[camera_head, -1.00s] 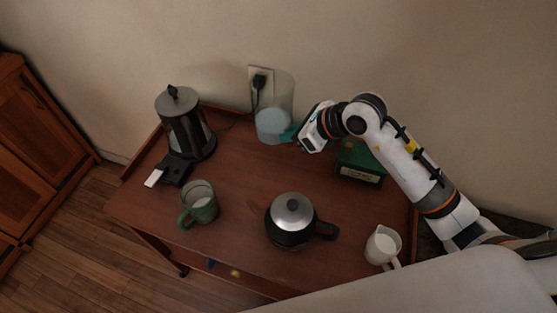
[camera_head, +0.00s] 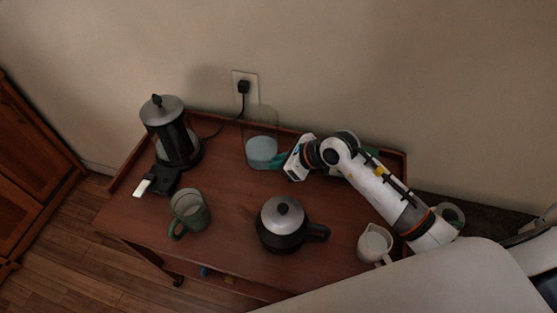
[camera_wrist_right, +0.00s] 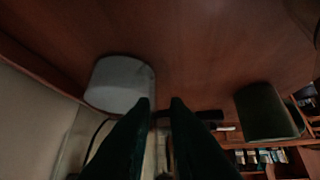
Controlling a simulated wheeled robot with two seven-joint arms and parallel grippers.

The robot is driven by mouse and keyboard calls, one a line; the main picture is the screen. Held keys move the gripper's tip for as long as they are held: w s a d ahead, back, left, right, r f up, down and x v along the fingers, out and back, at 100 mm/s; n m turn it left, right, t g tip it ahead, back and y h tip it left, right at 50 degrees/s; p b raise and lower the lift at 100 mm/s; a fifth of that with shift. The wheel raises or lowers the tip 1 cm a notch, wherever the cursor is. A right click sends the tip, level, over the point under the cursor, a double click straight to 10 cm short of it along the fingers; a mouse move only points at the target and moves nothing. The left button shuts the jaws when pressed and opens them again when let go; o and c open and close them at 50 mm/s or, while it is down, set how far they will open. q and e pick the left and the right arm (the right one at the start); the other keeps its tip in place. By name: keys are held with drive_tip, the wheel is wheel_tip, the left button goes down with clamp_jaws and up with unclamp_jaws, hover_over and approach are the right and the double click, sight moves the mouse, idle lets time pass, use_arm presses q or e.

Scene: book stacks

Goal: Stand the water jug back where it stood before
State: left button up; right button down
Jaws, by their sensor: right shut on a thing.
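The water jug (camera_head: 261,148) is clear glass with pale blue water in its lower part and a teal handle. It is upright at the back of the brown table, below the wall socket. My right gripper (camera_head: 286,161) is shut on its handle from the right. I cannot tell whether its base touches the tabletop. In the right wrist view, my dark fingers (camera_wrist_right: 160,115) point at a pale rounded shape beside them, which seems to be the jug's water (camera_wrist_right: 120,85). My left gripper is not in view.
A black kettle (camera_head: 172,132) stands at the back left, its cord running to the socket (camera_head: 245,85). A green mug (camera_head: 189,212), a dark teapot (camera_head: 284,224) and a white pitcher (camera_head: 374,244) stand nearer the front. The tabletop (camera_head: 225,172) between them is clear.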

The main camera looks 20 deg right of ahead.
drive_tip(key=c, duration=1.4)
unclamp_jaws()
drive_tip(key=v, duration=1.2)
drive_tip(key=shift+b, duration=0.35)
drive_tip(key=shift+r, duration=0.1)
